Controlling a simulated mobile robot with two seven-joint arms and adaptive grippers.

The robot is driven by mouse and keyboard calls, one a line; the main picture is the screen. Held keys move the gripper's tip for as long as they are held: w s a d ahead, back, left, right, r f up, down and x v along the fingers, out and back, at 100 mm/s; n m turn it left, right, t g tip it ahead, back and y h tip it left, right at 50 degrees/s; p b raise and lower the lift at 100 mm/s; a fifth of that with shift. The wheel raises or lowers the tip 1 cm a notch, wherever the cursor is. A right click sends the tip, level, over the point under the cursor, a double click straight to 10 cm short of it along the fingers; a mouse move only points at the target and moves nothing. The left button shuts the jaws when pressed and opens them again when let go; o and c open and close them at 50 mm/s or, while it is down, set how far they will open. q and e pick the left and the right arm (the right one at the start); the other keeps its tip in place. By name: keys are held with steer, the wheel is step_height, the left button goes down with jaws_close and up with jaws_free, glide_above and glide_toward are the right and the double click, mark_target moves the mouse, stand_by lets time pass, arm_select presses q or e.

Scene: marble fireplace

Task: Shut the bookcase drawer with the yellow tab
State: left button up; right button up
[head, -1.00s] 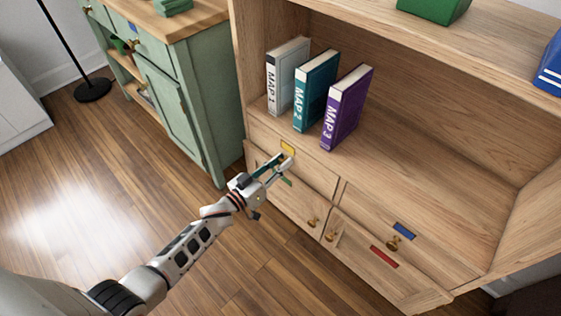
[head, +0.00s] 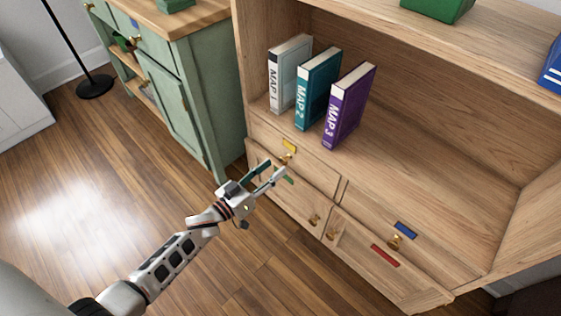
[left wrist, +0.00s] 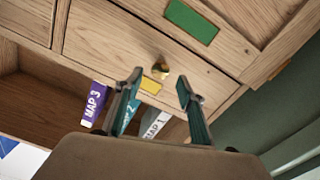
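The bookcase drawer with the yellow tab (head: 289,146) is the upper left drawer of the wooden bookcase. Its front (head: 317,172) looks flush or nearly flush with the bookcase face. Its brass knob (head: 287,157) sits just below the tab. My left gripper (head: 276,166) is open and empty, a little in front of and below the knob. In the left wrist view, which is upside down, the knob (left wrist: 160,68) and yellow tab (left wrist: 151,85) show between the spread fingers (left wrist: 160,78). They look apart from the knob. My right gripper is not in view.
A drawer with a blue tab (head: 405,230) is to the right. Doors with green (head: 284,175) and red (head: 385,255) tabs are below. Three map books (head: 318,88) stand on the shelf above. A green cabinet (head: 190,90) is at the left. The floor in front is clear.

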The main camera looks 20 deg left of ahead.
arm_select(q)
steer(key=v, duration=0.6)
steer(key=shift+s, duration=0.3)
steer(key=shift+a, duration=0.1)
